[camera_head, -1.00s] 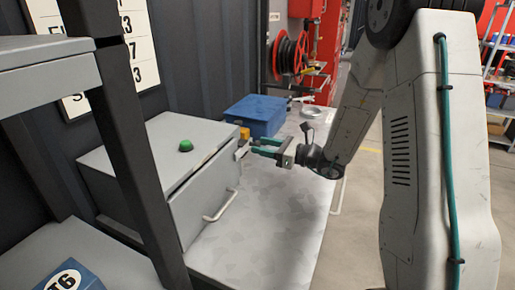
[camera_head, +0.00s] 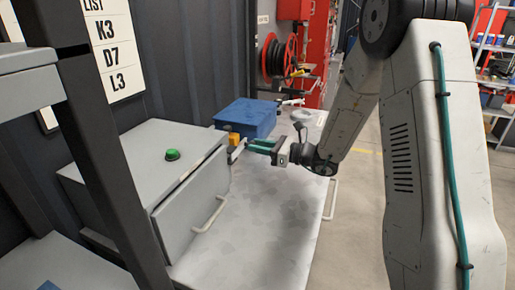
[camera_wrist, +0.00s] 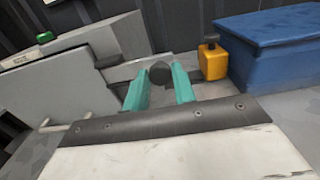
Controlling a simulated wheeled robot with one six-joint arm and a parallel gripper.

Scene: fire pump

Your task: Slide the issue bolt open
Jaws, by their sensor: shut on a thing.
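The bolt's dark round knob (camera_wrist: 160,71) shows in the wrist view between the two teal fingers of my gripper (camera_wrist: 160,80), at a pale metal plate (camera_wrist: 125,72) by the end of a grey box. My gripper (camera_head: 254,147) is shut on this knob. In the head view the fingers reach left to the box's far right corner, and the knob is too small to make out. The grey box (camera_head: 135,150) has a green button (camera_head: 172,155) on top and a front panel (camera_head: 178,215) with a pale handle (camera_head: 210,215).
A yellow block (camera_head: 234,139), like a padlock (camera_wrist: 213,60), sits just beyond the fingers. A blue box (camera_head: 246,118) stands behind it. A dark shelf post (camera_head: 105,140) stands at the near left. The bench top (camera_head: 250,220) is clear in front.

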